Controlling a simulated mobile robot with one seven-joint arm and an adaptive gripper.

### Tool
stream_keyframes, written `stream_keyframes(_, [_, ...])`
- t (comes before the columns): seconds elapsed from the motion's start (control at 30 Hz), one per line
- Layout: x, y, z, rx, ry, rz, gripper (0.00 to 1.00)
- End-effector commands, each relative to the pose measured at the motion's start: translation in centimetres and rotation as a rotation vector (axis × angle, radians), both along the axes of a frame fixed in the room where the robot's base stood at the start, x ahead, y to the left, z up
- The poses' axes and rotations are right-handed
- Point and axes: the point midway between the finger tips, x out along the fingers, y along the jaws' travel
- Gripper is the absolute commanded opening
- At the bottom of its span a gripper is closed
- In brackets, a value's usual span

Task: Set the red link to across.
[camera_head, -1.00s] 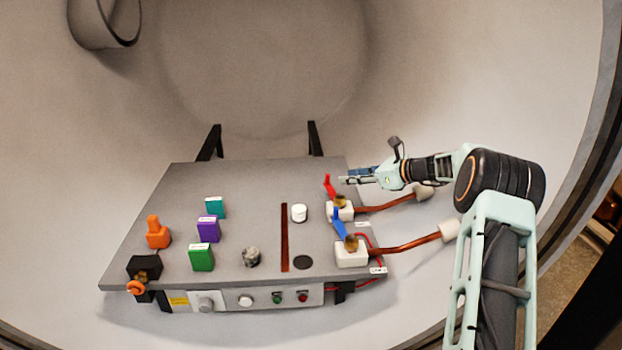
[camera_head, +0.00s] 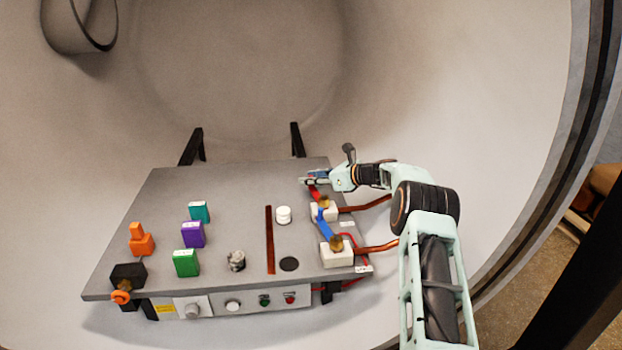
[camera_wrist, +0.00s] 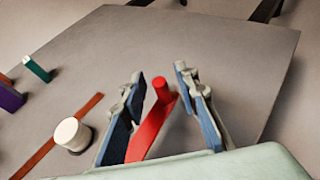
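The red link (camera_head: 314,192) is a flat bar with an upright round knob at its end. It sits on the rear white block (camera_head: 322,214) at the panel's right side and points back and left, away from the front block. In the wrist view the red link (camera_wrist: 150,130) lies between my two blue-padded fingers. My gripper (camera_wrist: 158,76) is open, with gaps visible beside the knob. In the head view my gripper (camera_head: 306,181) is over the link's far end and partly hides it.
A blue link (camera_head: 325,228) leans from the front white block (camera_head: 336,256) toward the rear one. A white cylinder (camera_head: 283,214) stands left of the red link. Copper rods (camera_head: 372,247) run right from the blocks. Colored blocks stand on the panel's left (camera_head: 150,200).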

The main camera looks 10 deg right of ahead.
Motion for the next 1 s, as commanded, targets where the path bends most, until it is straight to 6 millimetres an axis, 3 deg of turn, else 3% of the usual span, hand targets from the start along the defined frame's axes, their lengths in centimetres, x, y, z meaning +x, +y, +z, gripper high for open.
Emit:
stream_keyframes(0.27, [0.07, 0.03, -0.06, -0.001, 0.0, -0.001, 0.28])
stream_keyframes(0.53, [0.06, 0.02, -0.05, -0.002, 0.0, -0.001, 0.0])
stream_keyframes(1.0, [0.1, -0.33, -0.04, -0.001, -0.001, -0.001, 0.0])
